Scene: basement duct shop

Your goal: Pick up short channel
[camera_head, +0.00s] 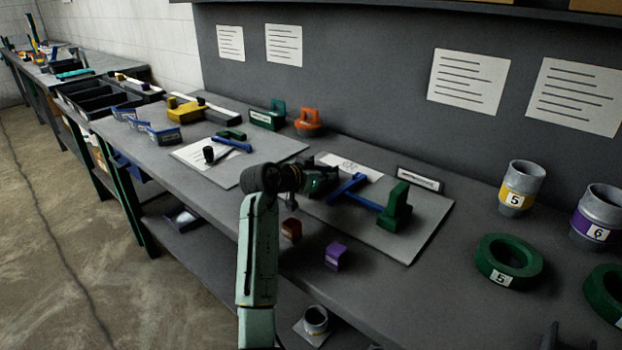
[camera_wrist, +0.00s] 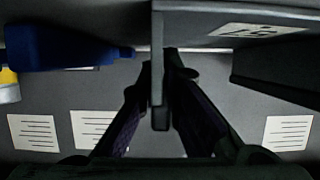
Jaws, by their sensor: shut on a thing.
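My gripper (camera_head: 325,182) is over the near workbench, by the left part of a grey board (camera_head: 418,238). In the wrist view its dark fingers (camera_wrist: 162,65) are closed on the thin upright grey wall of a piece, which I take to be the short channel (camera_wrist: 157,25). A white label with dark marks shows on the grey surface to the right of that wall. In the head view my wrist and gripper hide most of the held piece. I cannot tell whether it touches the board.
A blue bar (camera_head: 360,200) with a green block (camera_head: 396,207) lies just right of my gripper. A brown block (camera_head: 291,230) and a purple block (camera_head: 335,256) sit near the front edge. Numbered cylinders (camera_head: 521,188) and a green ring (camera_head: 509,261) stand at right.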

